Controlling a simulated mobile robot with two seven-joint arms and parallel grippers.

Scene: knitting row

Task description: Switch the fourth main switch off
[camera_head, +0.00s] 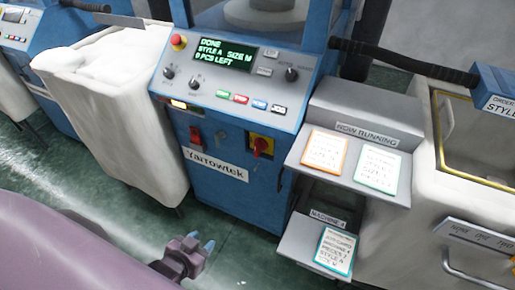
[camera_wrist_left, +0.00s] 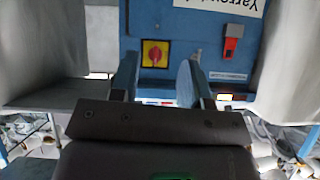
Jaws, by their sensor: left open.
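The main switch (camera_head: 262,146) is a red rotary knob on a yellow plate, low on the front of a blue Yarrowtek machine (camera_head: 222,188). It also shows upside down in the left wrist view (camera_wrist_left: 155,54); its exact turn position is hard to read. My left gripper (camera_head: 199,242) is open and empty, below and in front of the machine, apart from the switch. In the left wrist view its two fingers (camera_wrist_left: 158,82) stand on either side of the switch's column, with the switch beyond them. My right gripper is in neither view.
The panel display (camera_head: 225,54) reads DONE, STYLE A, SIZE M, 0 PCS LEFT. A white fabric bin (camera_head: 130,120) stands left. A grey card shelf (camera_head: 362,122) juts out right, above a lower card holder (camera_head: 300,240).

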